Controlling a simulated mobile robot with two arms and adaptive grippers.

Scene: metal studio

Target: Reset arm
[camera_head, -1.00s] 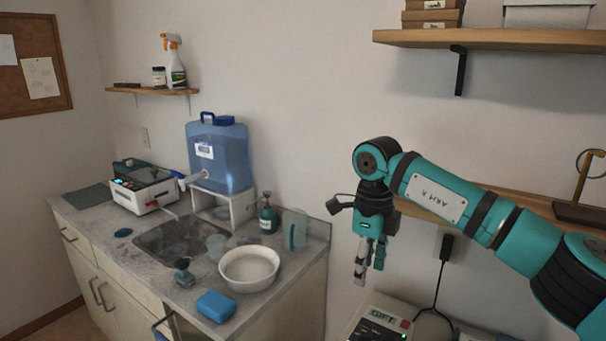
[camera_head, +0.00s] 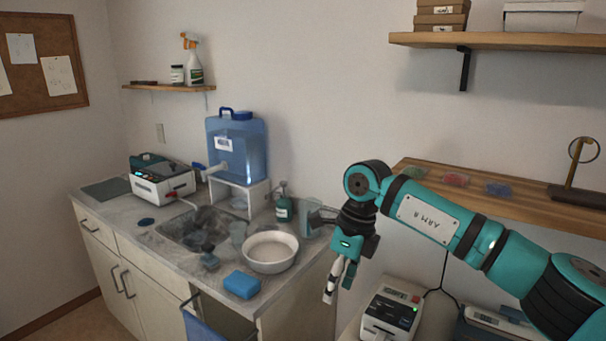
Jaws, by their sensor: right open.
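My right arm (camera_head: 425,217), teal and black with an "ARM R" label, reaches in from the right edge. Its gripper (camera_head: 338,283) points down and is open and empty. In the picture it hangs just right of the counter's end, with its wrist close to a clear pitcher (camera_head: 311,217); I cannot tell the gap in depth. My left gripper is not in view.
A label printer (camera_head: 391,313) stands below the gripper's right. A wooden shelf (camera_head: 520,198) is behind the arm.

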